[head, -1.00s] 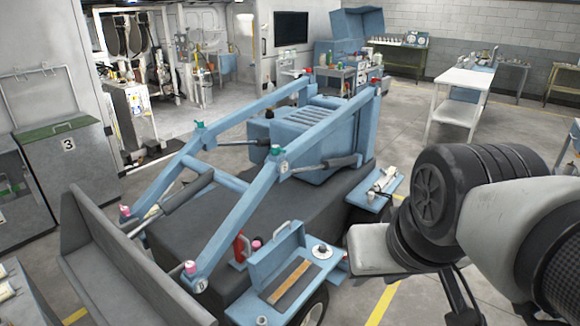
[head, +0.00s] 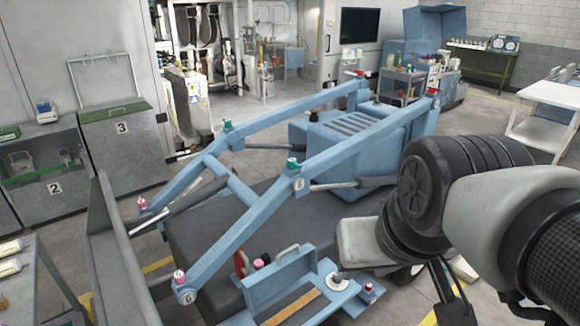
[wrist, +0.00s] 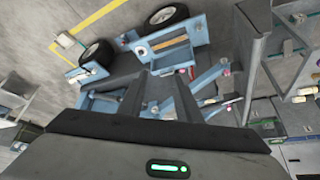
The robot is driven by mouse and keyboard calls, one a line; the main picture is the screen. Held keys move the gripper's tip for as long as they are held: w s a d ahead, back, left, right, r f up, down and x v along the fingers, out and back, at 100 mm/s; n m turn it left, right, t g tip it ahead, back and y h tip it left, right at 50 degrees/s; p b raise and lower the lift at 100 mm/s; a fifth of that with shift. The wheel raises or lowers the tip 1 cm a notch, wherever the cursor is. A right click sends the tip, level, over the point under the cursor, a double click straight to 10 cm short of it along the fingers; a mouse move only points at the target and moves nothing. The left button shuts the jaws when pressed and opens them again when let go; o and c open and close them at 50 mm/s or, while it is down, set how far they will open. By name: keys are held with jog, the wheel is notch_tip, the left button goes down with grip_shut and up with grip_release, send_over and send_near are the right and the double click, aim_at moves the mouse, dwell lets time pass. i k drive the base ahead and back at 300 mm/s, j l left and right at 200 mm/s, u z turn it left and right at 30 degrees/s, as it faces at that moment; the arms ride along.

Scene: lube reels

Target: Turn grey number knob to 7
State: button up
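A pale round knob (head: 338,280) sits on a blue ledge at the front side of the blue loader machine (head: 300,205), right of an open blue box. It may be the grey number knob; no numbers on it are readable. A small pale round spot, likely this knob, shows on the blue panel in the wrist view (wrist: 141,51). My gripper (wrist: 160,82) has two dark fingers spread apart with nothing between them, well away from the panel. In the head view my gripper (head: 448,292) is partly cut off at the lower right.
A red-topped fitting (head: 370,289) stands right of the knob. The open blue box (head: 278,278) has a raised lid. A grey bucket (head: 125,255) and loader arms take up the left and middle. A white table (head: 545,112) stands at right, with open floor before it.

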aim_at(337, 278)
jog(key=i+l+u, duration=0.2)
jog(key=i+l, duration=0.15)
jog(key=l, duration=0.25)
jog(key=i+l+u, duration=0.2)
jog(key=i+l, duration=0.15)
jog(key=l, duration=0.3)
jog(key=i+l+u, duration=0.1)
jog(key=l, duration=0.25)
jog(key=i, duration=0.05)
